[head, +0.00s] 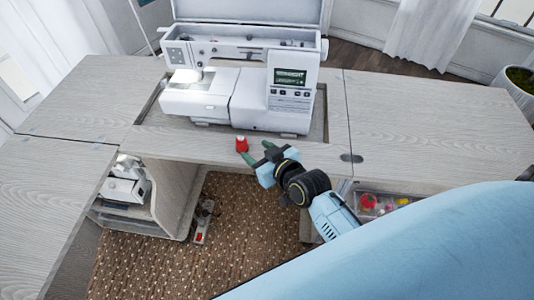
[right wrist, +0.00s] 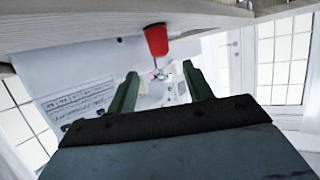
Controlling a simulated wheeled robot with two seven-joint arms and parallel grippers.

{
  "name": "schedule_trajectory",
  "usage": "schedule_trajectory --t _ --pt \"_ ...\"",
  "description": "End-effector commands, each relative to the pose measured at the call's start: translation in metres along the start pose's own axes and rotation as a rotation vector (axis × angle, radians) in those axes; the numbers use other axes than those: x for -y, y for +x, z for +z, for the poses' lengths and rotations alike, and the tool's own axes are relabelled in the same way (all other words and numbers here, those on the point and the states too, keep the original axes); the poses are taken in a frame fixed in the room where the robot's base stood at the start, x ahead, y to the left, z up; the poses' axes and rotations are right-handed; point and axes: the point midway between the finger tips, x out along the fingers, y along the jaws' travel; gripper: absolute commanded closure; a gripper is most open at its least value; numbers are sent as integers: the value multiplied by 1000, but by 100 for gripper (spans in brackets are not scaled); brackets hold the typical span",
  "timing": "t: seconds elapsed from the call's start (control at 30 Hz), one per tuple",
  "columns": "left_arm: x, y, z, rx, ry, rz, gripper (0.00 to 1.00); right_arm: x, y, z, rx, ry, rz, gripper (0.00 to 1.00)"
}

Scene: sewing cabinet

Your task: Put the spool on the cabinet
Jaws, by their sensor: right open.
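The red spool (head: 242,144) stands on the wooden top of the sewing cabinet (head: 400,115), close to its front edge and in front of the sewing machine. In the right wrist view the spool (right wrist: 156,40) shows beyond the fingertips, apart from them and touching the cabinet surface (right wrist: 110,12), which runs along the top of that picture. My right gripper (head: 256,152) is open and empty just beside the spool at the cabinet's front edge. Its two green fingers (right wrist: 160,75) are spread apart in the right wrist view. My left gripper is in neither view.
A white sewing machine (head: 285,95) fills the recess in the cabinet top. An open drawer (head: 398,203) with red and yellow items sits below the top at right. White equipment (head: 122,185) stands on a shelf at lower left. The top is clear on the right and left.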

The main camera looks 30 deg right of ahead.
Motion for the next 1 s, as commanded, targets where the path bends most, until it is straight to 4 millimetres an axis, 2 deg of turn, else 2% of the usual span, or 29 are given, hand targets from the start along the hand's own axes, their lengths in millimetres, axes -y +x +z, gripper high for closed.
schedule_trajectory --t 0.1,0.27,0.57,0.67,0.77,0.87,0.97,1.0 --pt "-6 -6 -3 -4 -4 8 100 0 -23 0 2 -2 0 49" --pt "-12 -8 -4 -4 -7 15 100 0 -39 0 0 0 0 49" --pt "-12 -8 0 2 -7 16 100 0 -44 0 0 0 0 49" --pt "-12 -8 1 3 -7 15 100 2 -41 7 10 0 0 49" --pt "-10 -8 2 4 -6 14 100 7 -33 34 49 -2 3 49" --pt "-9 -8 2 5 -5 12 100 15 -26 82 126 -6 3 49" --pt "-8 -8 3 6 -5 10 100 19 -28 153 259 -7 2 49" --pt "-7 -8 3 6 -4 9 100 19 -34 187 325 -8 3 49"
